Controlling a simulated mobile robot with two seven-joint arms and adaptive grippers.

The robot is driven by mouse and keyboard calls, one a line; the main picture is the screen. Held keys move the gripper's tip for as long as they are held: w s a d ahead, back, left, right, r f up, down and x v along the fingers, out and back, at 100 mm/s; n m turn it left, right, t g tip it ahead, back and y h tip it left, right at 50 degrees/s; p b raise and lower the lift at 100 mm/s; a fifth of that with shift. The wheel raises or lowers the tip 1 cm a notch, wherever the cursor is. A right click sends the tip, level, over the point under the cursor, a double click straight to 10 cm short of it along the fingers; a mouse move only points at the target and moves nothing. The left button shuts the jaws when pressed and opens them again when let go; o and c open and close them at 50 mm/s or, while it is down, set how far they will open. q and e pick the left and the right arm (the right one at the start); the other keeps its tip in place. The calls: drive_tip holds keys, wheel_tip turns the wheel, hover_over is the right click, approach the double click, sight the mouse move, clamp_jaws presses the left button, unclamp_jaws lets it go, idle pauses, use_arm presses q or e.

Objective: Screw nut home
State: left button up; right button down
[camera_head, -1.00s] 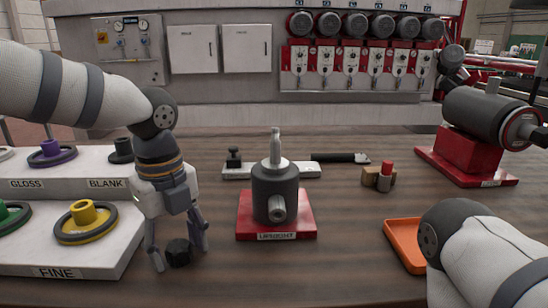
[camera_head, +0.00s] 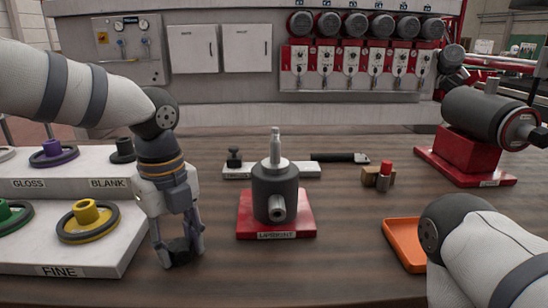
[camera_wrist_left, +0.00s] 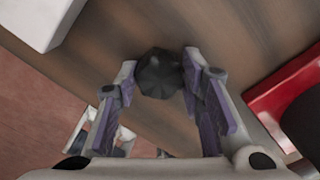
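A small dark faceted nut (camera_head: 179,247) is low at the wooden bench, left of the middle; it also shows in the left wrist view (camera_wrist_left: 158,73). My left gripper (camera_head: 180,256) points down around it, with a finger against each side; it also shows in the left wrist view (camera_wrist_left: 160,80). The fingers look closed on the nut. An upright dark spindle unit (camera_head: 270,189) on a red base labelled UPRIGHT stands to the right, with a pale shaft (camera_head: 275,143) pointing up. The shaft carries no nut. My right gripper is out of view.
A white stepped rack (camera_head: 75,262) with coloured wheels stands at left. An orange tray (camera_head: 402,243) lies at right near my right arm. A black-handled tool (camera_head: 340,157), a red-capped item (camera_head: 386,174) and a red-based motor (camera_head: 470,148) are farther back.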

use_arm(q)
drive_tip(key=shift+r+p, duration=0.35)
drive_tip(key=shift+r, duration=3.15)
